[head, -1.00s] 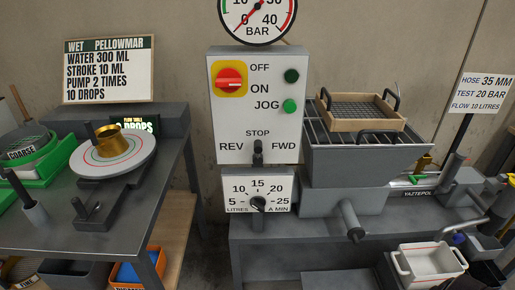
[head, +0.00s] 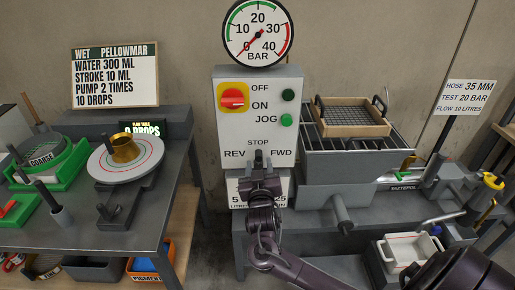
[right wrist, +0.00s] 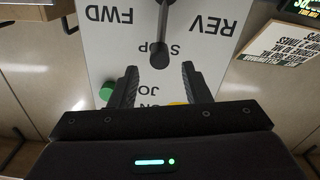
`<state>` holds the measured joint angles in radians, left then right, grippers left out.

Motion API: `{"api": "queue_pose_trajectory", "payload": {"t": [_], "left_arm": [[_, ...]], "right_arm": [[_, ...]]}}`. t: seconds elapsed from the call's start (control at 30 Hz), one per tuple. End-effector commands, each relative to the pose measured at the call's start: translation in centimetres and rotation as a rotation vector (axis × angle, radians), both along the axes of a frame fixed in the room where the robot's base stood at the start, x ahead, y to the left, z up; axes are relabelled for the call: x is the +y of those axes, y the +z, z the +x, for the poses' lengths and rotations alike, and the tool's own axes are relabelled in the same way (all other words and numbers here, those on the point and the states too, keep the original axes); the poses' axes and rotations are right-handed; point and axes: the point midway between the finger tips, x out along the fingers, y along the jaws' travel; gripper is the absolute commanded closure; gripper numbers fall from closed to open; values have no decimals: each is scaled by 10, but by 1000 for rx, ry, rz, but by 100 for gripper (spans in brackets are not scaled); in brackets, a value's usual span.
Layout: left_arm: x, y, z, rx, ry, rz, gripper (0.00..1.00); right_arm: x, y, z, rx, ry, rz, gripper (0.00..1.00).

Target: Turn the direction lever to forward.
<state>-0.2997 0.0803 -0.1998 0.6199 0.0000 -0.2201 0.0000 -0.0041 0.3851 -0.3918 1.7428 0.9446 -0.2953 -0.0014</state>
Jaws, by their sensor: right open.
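The direction lever (head: 258,157) is a dark lever on the pale control panel (head: 233,137). It stands upright under the STOP label, between REV on the left and FWD on the right. My right gripper (head: 260,178) is in front of the panel at the lever and partly hides its lower part. In the right wrist view the panel appears upside down, and the lever (right wrist: 160,52) lies between and just beyond the open fingertips (right wrist: 158,70). I cannot tell whether the fingers touch it. My left gripper is not in view.
The flow dial plate (head: 283,188) below is partly hidden by my arm. A grey hopper (head: 345,165) stands close on the right. A pressure gauge (head: 258,32) is above.

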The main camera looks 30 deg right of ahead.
Motion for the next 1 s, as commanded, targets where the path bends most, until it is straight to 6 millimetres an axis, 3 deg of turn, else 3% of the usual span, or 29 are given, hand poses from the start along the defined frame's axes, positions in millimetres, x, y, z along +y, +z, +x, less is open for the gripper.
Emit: {"api": "queue_pose_trajectory", "payload": {"t": [0.4, 0.83, 1.0], "left_arm": [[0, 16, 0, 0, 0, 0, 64], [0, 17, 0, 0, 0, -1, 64], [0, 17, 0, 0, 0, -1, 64]], "right_arm": [[-32, 0, 52, 4, 0, -2, 57], [-38, -2, 61, 3, 1, -1, 57], [-38, -2, 61, 4, 0, 0, 79]]}}
